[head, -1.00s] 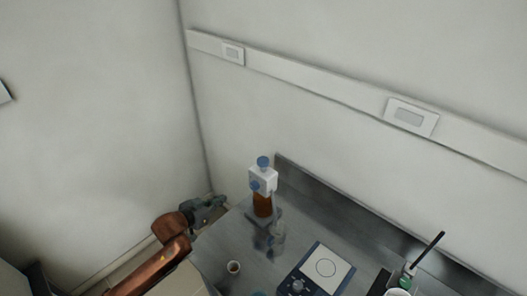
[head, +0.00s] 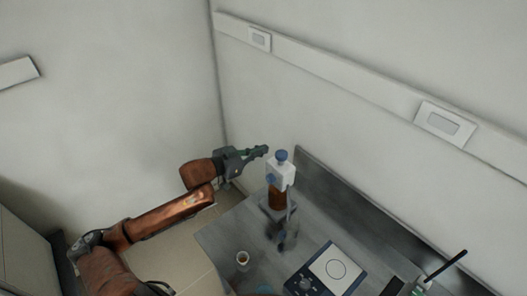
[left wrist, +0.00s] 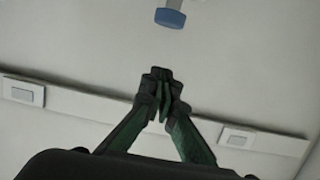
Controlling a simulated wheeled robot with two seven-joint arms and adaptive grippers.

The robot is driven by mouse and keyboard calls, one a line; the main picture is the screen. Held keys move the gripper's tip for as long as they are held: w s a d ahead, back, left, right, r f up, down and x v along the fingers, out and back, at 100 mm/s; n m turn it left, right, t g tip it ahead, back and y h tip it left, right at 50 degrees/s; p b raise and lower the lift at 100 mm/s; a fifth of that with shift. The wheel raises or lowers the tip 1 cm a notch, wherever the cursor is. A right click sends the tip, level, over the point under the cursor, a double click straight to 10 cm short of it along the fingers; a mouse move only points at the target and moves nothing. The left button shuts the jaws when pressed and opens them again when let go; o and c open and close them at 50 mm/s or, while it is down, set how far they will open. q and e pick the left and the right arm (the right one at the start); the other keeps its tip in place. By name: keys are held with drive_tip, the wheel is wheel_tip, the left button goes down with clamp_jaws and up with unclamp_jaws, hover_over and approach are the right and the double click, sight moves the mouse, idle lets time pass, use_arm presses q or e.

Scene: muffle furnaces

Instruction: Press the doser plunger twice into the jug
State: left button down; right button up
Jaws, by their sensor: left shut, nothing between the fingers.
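The doser stands on the grey bench: a brown bottle (head: 277,198) with a white head (head: 284,174) and a blue plunger knob (head: 281,156) on top. The knob also shows at the top of the left wrist view (left wrist: 170,17). A clear glass vessel (head: 285,238), seemingly the jug, stands in front of the bottle; its outline is faint. My left gripper (head: 265,150) is shut and empty, its tips just left of the plunger knob in the head view. In the left wrist view the fingertips (left wrist: 160,75) meet, apart from the knob. My right gripper is out of view.
A small cup (head: 242,258) stands near the bench's left edge. A device with a pale square plate (head: 335,268) is to the right. A black stick (head: 447,264) rises at the lower right. Walls with a white rail (head: 340,76) close off the back.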

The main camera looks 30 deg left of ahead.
use_arm(q)
drive_tip(key=p, duration=0.2)
hover_over(277, 161)
wheel_tip(277, 161, down, 2)
drive_tip(key=shift+w, duration=0.1)
wheel_tip(277, 161, down, 3)
drive_tip(key=shift+r, duration=0.1)
drive_tip(key=shift+s+f, duration=0.2)
drive_tip(key=shift+f, duration=0.4)
wheel_tip(277, 161, down, 4)
drive_tip(key=shift+r+b, duration=0.1)
drive_tip(key=shift+b, duration=0.25)
drive_tip(key=shift+s+f, duration=0.1)
drive_tip(key=shift+f, duration=0.2)
